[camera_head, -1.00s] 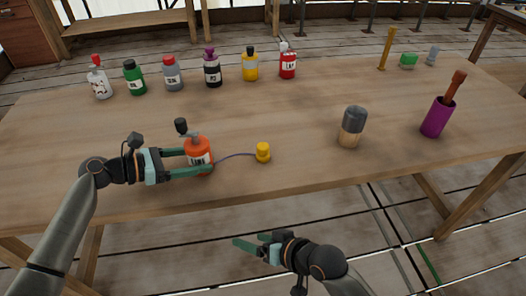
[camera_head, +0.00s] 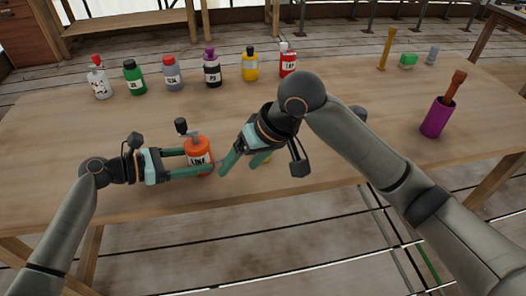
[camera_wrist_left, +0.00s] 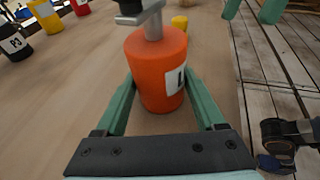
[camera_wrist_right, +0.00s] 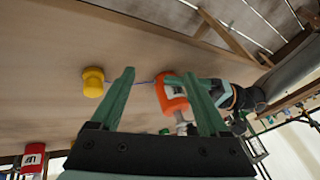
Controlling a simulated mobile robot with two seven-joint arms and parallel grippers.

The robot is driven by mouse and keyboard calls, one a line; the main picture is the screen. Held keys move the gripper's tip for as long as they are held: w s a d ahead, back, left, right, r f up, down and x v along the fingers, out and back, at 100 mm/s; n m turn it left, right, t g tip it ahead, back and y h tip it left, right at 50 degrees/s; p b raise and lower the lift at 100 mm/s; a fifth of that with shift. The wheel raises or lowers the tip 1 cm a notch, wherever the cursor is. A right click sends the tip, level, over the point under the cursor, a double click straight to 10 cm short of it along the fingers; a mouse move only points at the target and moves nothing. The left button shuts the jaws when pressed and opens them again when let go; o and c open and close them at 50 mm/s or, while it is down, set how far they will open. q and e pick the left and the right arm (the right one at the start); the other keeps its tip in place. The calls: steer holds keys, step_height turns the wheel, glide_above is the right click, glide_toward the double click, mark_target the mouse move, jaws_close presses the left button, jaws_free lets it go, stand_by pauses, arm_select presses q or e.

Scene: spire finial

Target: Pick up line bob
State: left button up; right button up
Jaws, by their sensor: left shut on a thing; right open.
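The orange bottle (camera_head: 198,144) stands upright near the table's front edge, its label partly showing LINE. My left gripper (camera_head: 198,162) is shut around its body; the left wrist view shows a finger on each side of the bottle (camera_wrist_left: 157,75). The yellow bob (camera_wrist_right: 93,82) rests on the table, joined to the bottle by a thin purple line (camera_wrist_right: 140,81). The bob is mostly hidden behind my right gripper (camera_head: 238,167) in the head view and also shows in the left wrist view (camera_wrist_left: 180,22). My right gripper is open and empty, with the bob just outside its fingers.
Several bottles stand along the back, including a red one (camera_head: 288,60) and a yellow one (camera_head: 250,64). A purple cup (camera_head: 437,118) with a brown-handled tool stands at right. My right arm covers most of a grey-topped jar (camera_head: 358,112).

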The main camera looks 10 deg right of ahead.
steer(key=w+d+r+t+h, duration=0.1)
steer(key=w+d+r+h, duration=0.3)
steer(key=d, duration=0.4)
steer(key=x, duration=0.3)
steer(key=w+x, duration=0.1)
steer(key=x, duration=0.1)
steer(key=shift+w+a+f, duration=0.1)
steer(key=shift+w+f, duration=0.05)
steer(key=shift+w+a+x, duration=0.15)
steer(key=shift+a+x, duration=0.05)
steer(key=shift+x, duration=1.25)
steer(key=shift+w+a+x, duration=0.15)
steer(key=shift+a+x, duration=0.05)
steer(key=shift+x, duration=1.25)
steer(key=shift+r, duration=0.2)
jaws_close()
